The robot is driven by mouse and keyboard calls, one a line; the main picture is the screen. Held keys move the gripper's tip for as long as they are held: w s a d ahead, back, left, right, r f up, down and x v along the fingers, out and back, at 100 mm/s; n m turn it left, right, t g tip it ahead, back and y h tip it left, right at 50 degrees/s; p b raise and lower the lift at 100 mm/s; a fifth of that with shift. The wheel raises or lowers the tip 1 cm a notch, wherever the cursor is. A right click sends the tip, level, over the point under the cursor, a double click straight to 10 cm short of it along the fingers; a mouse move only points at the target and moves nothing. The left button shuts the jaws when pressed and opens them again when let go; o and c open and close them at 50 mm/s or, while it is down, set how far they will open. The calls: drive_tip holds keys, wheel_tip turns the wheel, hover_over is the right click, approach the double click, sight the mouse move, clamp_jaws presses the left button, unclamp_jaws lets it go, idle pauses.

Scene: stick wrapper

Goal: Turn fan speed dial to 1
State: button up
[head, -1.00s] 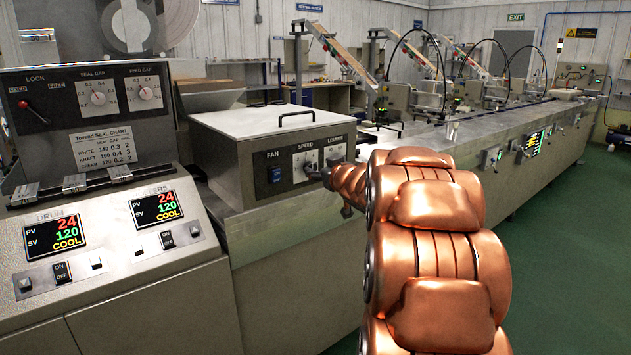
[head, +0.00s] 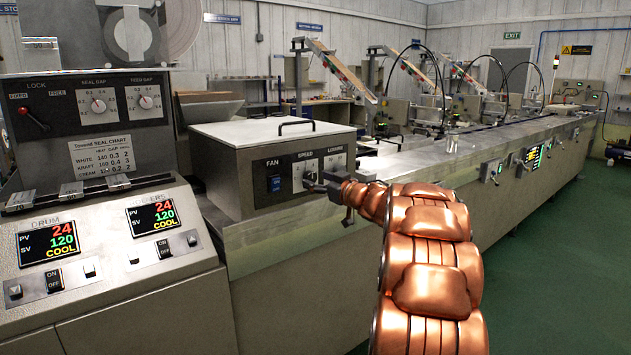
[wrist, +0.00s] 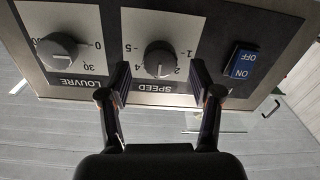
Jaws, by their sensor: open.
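The speed dial (wrist: 160,59) is a dark round knob on a white plate, shown upside down in the wrist view. A pale mark on it appears to point between 2 and 4. My gripper (wrist: 160,84) is open, with one finger on each side in front of the dial. I see gaps between the fingers and the knob, and nothing is held. In the head view, the fan panel (head: 263,200) is on the front of a grey box, and my gripper (head: 317,186) is at the dial, partly covering it.
The louvre dial (wrist: 58,49) sits beside the speed dial, and the blue fan switch (wrist: 243,64) is on its other side. A box lid with a black handle (head: 297,125) is above the panel. Open green floor (head: 560,270) lies to the right.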

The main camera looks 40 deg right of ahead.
drive_tip(key=shift+w+f, duration=0.1)
drive_tip(key=shift+w, duration=0.8)
drive_tip(key=c, duration=1.1)
